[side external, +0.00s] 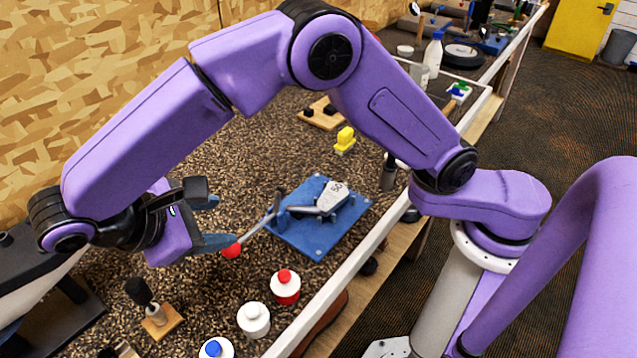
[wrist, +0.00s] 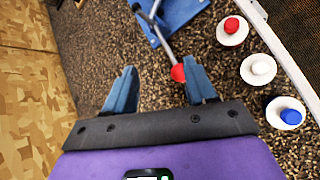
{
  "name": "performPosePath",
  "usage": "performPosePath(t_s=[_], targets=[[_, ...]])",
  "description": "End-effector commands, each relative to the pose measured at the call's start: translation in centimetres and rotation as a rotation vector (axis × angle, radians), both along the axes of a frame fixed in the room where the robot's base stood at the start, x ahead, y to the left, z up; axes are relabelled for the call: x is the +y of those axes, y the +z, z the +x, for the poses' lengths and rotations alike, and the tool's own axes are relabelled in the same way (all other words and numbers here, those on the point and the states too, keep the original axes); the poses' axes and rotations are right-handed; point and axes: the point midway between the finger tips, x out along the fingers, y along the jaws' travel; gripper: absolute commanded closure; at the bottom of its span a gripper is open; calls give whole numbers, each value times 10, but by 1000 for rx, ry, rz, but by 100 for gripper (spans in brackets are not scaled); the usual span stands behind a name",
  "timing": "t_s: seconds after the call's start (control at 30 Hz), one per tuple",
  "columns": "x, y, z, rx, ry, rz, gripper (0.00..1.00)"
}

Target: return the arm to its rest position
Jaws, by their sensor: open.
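My gripper (side external: 218,222) is open, with its blue fingers apart and nothing held between them; it also shows in the wrist view (wrist: 160,68). The shaft ends in a red tip (side external: 231,251), close to the lower finger in the side view. In the wrist view the red tip (wrist: 178,73) appears just beside the right finger. I cannot tell whether they touch.
A yellow item (side external: 345,141) and bottles are farther back. A wooden wall borders the left.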

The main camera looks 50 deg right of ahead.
Motion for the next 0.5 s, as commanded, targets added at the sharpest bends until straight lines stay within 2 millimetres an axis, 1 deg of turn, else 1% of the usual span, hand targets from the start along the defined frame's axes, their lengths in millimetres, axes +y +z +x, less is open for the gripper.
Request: performPosePath(t_s=[0.03, 0.17, 0.27, 0.37, 0.5], targets=[[-15, 5, 0, 9, 4, 39, 44], [-48, 12, -7, 29, 19, 137, 44], [-74, 15, -15, 43, 30, 216, 44], [-101, 17, -27, 54, 37, 291, 44], [-140, 18, -47, 65, 45, 400, 44]])
